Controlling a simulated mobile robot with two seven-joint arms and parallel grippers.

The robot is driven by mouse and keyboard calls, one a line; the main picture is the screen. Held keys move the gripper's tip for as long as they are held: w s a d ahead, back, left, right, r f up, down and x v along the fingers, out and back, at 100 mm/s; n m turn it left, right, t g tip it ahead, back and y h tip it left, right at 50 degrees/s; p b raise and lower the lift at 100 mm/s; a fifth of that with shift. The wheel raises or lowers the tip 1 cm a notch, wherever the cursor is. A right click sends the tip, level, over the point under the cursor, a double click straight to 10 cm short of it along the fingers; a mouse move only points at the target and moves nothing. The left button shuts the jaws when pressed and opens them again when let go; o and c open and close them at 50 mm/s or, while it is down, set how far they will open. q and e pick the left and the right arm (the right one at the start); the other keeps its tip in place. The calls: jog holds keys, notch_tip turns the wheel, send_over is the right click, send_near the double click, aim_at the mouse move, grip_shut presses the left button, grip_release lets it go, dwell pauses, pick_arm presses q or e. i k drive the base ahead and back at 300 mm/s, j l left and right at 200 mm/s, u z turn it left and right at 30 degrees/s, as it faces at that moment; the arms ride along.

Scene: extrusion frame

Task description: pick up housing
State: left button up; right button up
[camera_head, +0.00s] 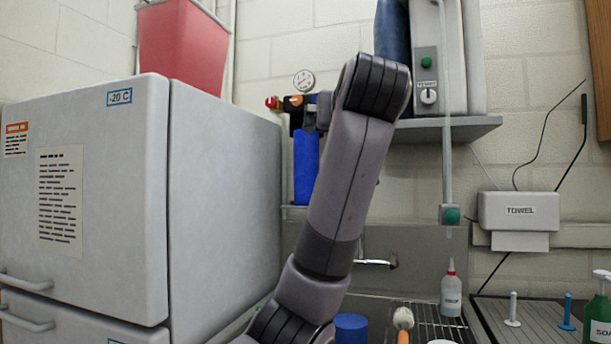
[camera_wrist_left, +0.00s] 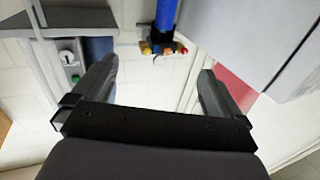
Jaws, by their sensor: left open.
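A blue cylindrical housing (camera_head: 305,168) hangs upright on the back wall, right of the freezer, below a valve assembly with a round gauge (camera_head: 304,80) and a red knob (camera_head: 271,102). My arm crosses in front, just right of it. The left wrist view is upside down and shows the housing (camera_wrist_left: 165,14) at the top edge, partly cut off. My left gripper (camera_wrist_left: 157,68) is open and empty, with the housing beyond its fingers, apart from them. In the head view the left gripper is not visible. My right gripper is in neither view.
A large grey freezer (camera_head: 222,200) stands close on the left, with a red bin (camera_head: 182,45) on top. A shelf (camera_head: 450,128) with a grey device is at upper right. Below are a sink, a drain rack (camera_head: 425,318), a white bottle (camera_head: 451,292) and a blue-topped container (camera_head: 351,326).

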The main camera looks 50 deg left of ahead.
aim_at(307, 146)
jog(key=i+j, duration=0.2)
jog(key=j, duration=0.2)
jog(key=i+j, duration=0.25)
jog(key=j, duration=0.15)
jog(key=i+j, duration=0.2)
jog(key=j, duration=0.2)
jog(key=i+j, duration=0.2)
jog(key=j, duration=0.2)
jog(key=i+j, duration=0.2)
jog(key=j, duration=0.2)
